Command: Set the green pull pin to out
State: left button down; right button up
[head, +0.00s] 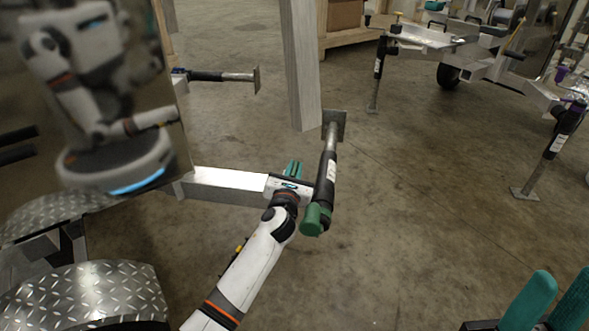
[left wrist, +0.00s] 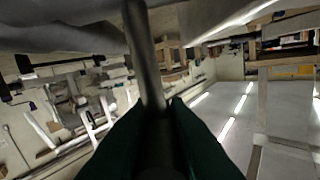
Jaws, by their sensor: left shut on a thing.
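The jack (head: 325,175) is a dark tube with a green cap (head: 316,220) and a square foot plate (head: 335,125). It sits at the end of the trailer's aluminium beam (head: 225,187). My left gripper (head: 293,170) is at the beam's end, just left of the jack. Its teal fingertips are close together. In the left wrist view its fingers (left wrist: 160,108) close at the base of a grey metal rod (left wrist: 145,55). The green pull pin itself is not clearly seen; the gripper hides that spot. My right gripper (head: 550,300) is open and empty at bottom right.
A shiny trailer wall (head: 95,90) mirrors me at the left. Diamond-plate fenders (head: 85,295) lie below it. An upright metal post (head: 301,65) stands behind the jack. Another trailer (head: 425,40) stands at back right. The concrete floor between is clear.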

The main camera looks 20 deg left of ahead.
pick_arm(q)
jog(key=shift+r, duration=0.7)
jog(key=shift+p, duration=0.3)
jog(key=c, duration=1.4)
grip_release()
jog(key=shift+r, duration=0.1)
